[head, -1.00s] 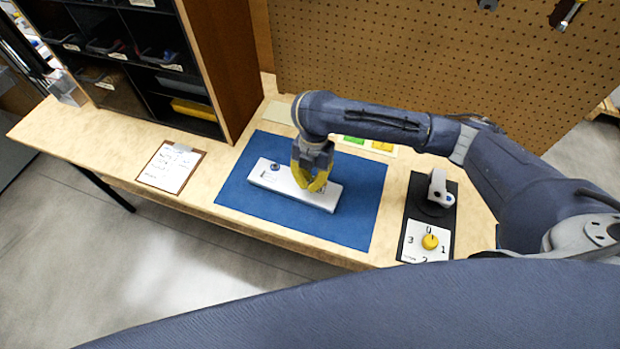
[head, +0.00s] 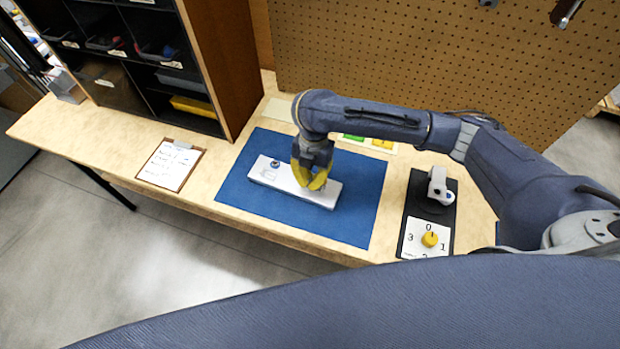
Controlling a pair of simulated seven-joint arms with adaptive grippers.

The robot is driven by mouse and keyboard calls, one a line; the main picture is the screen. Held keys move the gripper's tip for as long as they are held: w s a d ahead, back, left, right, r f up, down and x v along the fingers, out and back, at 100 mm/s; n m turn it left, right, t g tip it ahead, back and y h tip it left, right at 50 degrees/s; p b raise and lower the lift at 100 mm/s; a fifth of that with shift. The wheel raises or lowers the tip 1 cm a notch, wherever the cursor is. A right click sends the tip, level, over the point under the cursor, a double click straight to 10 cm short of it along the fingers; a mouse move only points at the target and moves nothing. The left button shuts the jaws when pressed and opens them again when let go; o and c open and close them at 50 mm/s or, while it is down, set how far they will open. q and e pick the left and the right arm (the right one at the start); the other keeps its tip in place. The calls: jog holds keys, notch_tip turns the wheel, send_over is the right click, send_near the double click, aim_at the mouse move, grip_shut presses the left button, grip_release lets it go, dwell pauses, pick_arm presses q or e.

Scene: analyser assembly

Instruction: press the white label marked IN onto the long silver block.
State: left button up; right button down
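The long silver block (head: 274,178) lies on the blue mat (head: 355,210), with a small dark round fitting near its left end. My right gripper (head: 316,187) has yellow fingers and points down at the right half of the block, at or just above its top. Whether the fingertips touch the block, and whether they are open or shut, I cannot tell. The white label marked IN cannot be made out; it may be hidden by the fingers. My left gripper is not in view.
A clipboard (head: 171,167) with a written sheet lies left of the mat. A dark shelf unit (head: 150,60) stands at the back left. Right of the mat are a dial plate with a yellow knob (head: 430,239) and a grey device (head: 438,187). Green and yellow cards lie behind my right arm.

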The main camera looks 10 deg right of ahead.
jog(key=shift+f, duration=1.6)
dwell(4.0)
dwell(0.3)
jog(key=c, duration=0.9)
grip_release()
jog(key=shift+o, duration=0.2)
jog(key=shift+r, duration=3.5)
